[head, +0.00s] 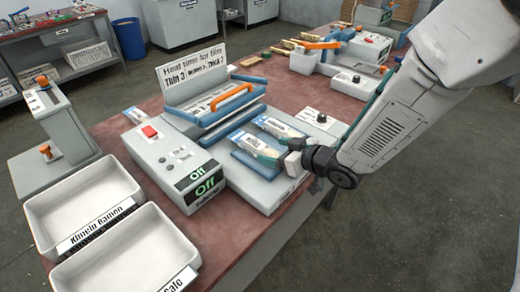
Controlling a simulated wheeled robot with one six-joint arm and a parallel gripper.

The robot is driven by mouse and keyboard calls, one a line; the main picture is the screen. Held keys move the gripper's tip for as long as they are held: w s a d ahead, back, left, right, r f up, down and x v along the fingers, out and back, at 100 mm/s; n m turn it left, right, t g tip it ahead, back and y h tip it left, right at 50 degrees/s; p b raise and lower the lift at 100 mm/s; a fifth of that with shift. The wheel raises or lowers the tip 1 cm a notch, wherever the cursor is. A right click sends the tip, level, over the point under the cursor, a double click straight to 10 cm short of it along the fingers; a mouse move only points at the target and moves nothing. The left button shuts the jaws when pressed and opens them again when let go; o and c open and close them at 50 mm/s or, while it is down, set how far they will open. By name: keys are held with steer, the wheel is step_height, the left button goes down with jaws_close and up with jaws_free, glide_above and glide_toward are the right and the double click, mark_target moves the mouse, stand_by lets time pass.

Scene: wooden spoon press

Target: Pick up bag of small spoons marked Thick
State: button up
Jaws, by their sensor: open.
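Two small bags with blue ends, pale windows and printed labels lie side by side on the grey press bed; their print is too small to read, so I cannot tell which is marked Thick. The nearer bag (252,144) points its pale end at my gripper, and the farther bag (277,128) lies just behind it. My gripper (289,158) is open at the right edge of the bed, its fingertips close to the pale ends. I cannot tell whether they touch a bag.
The press's blue lid with an orange handle (232,97) is raised behind the bags. A control box reading Off (187,172) stands left. White trays (85,190) are front left, one labelled Khmelu Ramen. Another bag (134,115) lies left of the press. Other devices (345,50) stand behind.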

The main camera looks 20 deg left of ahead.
mark_target(263, 148)
steer(key=x, duration=0.4)
steer(key=shift+w+a, duration=0.15)
steer(key=shift+a, duration=0.1)
steer(key=shift+c, duration=0.3)
steer(key=c, duration=1)
